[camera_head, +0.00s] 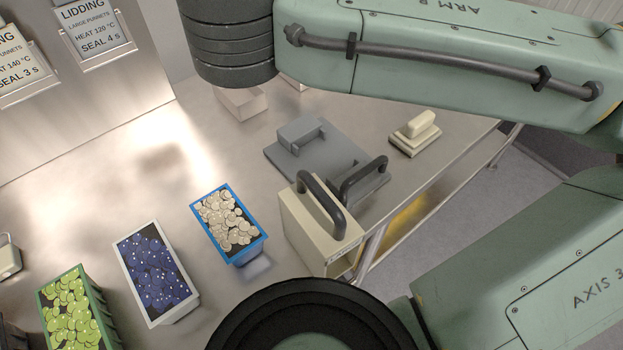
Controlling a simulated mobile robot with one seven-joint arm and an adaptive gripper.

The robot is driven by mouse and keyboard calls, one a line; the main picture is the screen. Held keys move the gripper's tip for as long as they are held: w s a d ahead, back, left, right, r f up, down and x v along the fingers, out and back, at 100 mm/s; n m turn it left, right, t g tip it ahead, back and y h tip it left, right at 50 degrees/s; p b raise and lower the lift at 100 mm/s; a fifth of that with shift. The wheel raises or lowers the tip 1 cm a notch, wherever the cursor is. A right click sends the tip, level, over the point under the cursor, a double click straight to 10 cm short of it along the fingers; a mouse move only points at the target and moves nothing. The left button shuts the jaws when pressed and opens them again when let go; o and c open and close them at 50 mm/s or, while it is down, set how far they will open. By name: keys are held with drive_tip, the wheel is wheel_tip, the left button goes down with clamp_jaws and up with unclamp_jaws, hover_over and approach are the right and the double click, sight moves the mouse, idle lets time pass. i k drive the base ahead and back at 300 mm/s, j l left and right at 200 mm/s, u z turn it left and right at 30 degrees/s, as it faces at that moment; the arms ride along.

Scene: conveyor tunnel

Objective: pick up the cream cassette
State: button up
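The cream cassette (310,237) is a boxy cream case with a thick black arched handle on top. It stands upright on the steel table near its right edge, and its narrow end looks open. A dark round part of my arm in the foreground comes close to its lower edge in the picture. Just behind it is a grey fixture (330,150) with raised blocks and a second black handle; I cannot tell whether they touch. My arm crosses the top and lower right, but my gripper is not in view.
A blue punnet of pale slices (262,242) stands left of the cassette. Further left are a white punnet of blue berries (190,298) and a green punnet (98,302). A small cream block (415,140) sits near the table's right edge. Bare steel lies behind the punnets.

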sight(329, 240)
drive_tip(key=k, duration=1)
